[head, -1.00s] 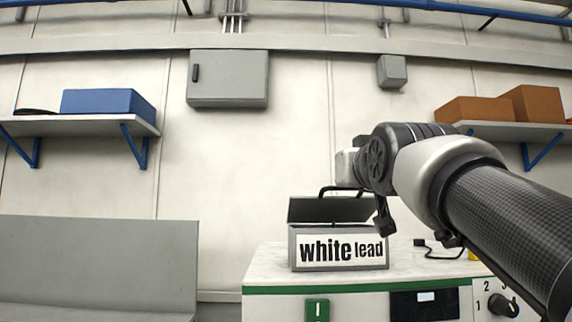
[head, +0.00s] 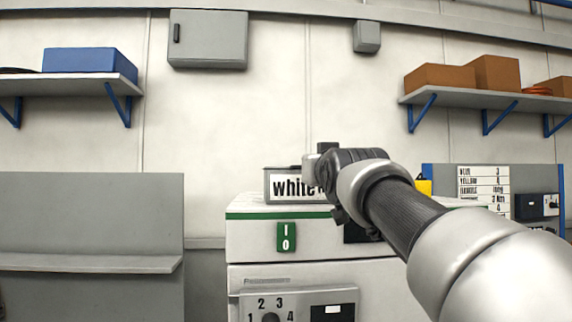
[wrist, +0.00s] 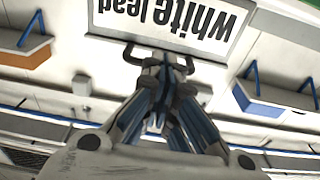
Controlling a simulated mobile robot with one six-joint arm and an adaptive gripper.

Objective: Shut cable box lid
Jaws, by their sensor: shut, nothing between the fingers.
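The grey cable box (head: 268,188) with the "white lead" label stands on the white cabinet in the head view. My arm covers its right part. Its lid (head: 283,167) shows only as a thin dark edge along the top and looks lowered; whether it is fully flush cannot be told. In the wrist view the box (wrist: 238,35) appears upside down, with a dark handle (wrist: 131,51) at its edge. My gripper (wrist: 163,68) is shut and empty, its fingers overlapping the middle of the handle. Contact cannot be told.
The white cabinet (head: 245,240) has a green edge strip and a switch plate (head: 287,237). A yellow object (head: 424,187) and a sign board (head: 484,188) stand to the right. A grey bench (head: 90,220) is at left. Shelves with boxes hang on the wall.

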